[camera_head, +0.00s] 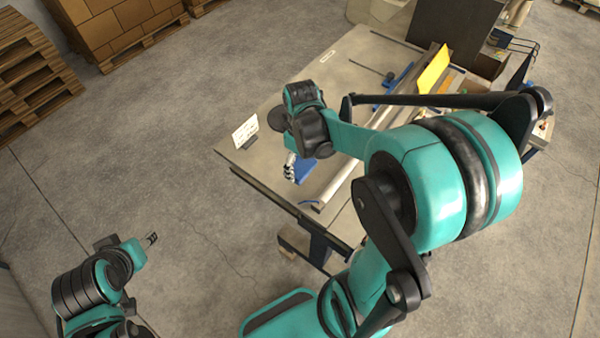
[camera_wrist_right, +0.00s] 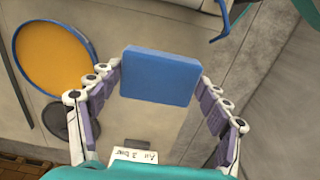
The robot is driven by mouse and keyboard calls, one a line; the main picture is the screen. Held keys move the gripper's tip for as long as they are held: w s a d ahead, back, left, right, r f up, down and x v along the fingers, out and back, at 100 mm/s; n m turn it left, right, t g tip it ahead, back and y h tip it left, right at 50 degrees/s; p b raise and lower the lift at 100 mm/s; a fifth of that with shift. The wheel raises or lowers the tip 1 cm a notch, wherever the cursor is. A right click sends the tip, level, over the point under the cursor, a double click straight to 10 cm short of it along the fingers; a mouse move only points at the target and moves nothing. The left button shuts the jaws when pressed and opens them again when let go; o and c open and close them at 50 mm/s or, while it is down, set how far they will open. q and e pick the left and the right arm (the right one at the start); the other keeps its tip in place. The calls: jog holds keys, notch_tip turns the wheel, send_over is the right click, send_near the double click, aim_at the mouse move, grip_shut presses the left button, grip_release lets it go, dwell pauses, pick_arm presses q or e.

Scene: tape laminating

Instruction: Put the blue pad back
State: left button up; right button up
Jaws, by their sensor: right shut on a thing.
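The blue pad (camera_head: 307,171) is a flat rectangular block near the table's near left part, partly hidden by my right gripper in the head view. My right gripper (camera_head: 291,168) is shut on it. In the right wrist view the pad (camera_wrist_right: 160,76) sits between the fingertips of the right gripper (camera_wrist_right: 158,84), its broad face towards the camera. I cannot tell whether the pad touches the table. My left gripper (camera_head: 151,239) is away from the table at the lower left, over the floor, with nothing visible in it; its opening is too small to tell.
A white sign (camera_head: 245,131) stands near the table's left edge. A long tube (camera_head: 338,182) lies right of the pad. A round orange disc with a blue rim (camera_wrist_right: 55,58) and a blue hooked piece (camera_wrist_right: 222,18) lie near the pad. A yellow sheet (camera_head: 433,70) stands further back.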

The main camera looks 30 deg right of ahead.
aim_at(300, 175)
jog(key=shift+s+a+f, duration=0.4)
jog(key=shift+a+f, duration=0.05)
jog(key=shift+a, duration=0.05)
notch_tip(300, 175, down, 4)
jog(key=shift+w+r, duration=0.1)
jog(key=shift+w, duration=0.05)
jog(key=shift+r, duration=0.1)
jog(key=shift+f+b, duration=0.2)
jog(key=shift+b, duration=0.15)
jog(key=o, duration=1)
